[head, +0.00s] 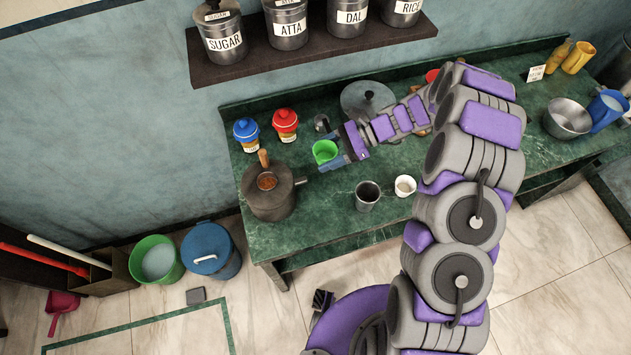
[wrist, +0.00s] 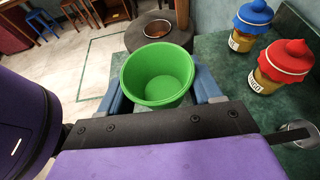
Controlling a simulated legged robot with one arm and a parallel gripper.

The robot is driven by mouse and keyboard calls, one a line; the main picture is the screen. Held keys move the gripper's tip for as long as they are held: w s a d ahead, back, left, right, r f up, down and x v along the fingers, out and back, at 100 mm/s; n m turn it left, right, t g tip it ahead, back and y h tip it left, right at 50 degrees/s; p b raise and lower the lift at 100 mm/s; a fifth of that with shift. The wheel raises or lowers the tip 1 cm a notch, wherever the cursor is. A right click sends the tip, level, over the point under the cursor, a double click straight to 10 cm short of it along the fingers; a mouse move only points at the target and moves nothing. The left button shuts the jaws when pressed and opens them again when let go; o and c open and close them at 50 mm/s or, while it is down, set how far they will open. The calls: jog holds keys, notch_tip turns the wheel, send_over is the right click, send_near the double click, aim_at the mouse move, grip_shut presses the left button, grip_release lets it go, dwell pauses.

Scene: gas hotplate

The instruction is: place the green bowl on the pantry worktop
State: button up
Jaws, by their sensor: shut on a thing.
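The green bowl (head: 325,151) is at my gripper's tip, over the left part of the green marble worktop (head: 330,196). In the wrist view the bowl (wrist: 157,76) is upright and empty, with a blue finger on each side of it. My gripper (head: 335,161) is shut on the bowl. I cannot tell whether the bowl's base touches the worktop, because its underside is hidden.
Blue-lidded (head: 246,134) and red-lidded (head: 285,125) jars stand behind. A metal cup (head: 367,195) and a white cup (head: 405,186) stand to the right. The worktop's front middle has bare room.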

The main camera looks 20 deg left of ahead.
send_over(308, 191)
jog(key=w+d, duration=0.2)
notch_tip(308, 191, down, 7)
jog(key=d+f, duration=0.1)
jog(key=f, duration=0.1)
jog(key=f+b, duration=0.1)
jog(key=f, duration=0.1)
jog(key=d+f, duration=0.1)
jog(key=f, duration=0.1)
jog(key=shift+w+d+f+b, duration=0.15)
jog(key=shift+d+b, duration=0.15)
jog(key=shift+b, duration=0.1)
jog(key=shift+f, duration=0.4)
jog(key=shift+a+f, duration=0.2)
jog(key=shift+a, duration=0.05)
jog(key=x, duration=0.3)
jog(key=b+x, duration=0.1)
jog(key=x, duration=0.1)
jog(key=shift+w+a+r, duration=0.1)
jog(key=shift+a+r, duration=0.2)
jog(key=shift+a, duration=0.05)
jog(key=shift+d+f, duration=0.1)
jog(key=shift+d, duration=0.55)
jog(key=shift+a, duration=0.2)
jog(key=o, duration=1.1)
jog(key=shift+a+f+g, duration=0.2)
jog(key=shift+a+g, duration=0.1)
jog(key=shift+a, duration=0.05)
jog(key=shift+o, duration=0.2)
jog(key=shift+d, duration=0.15)
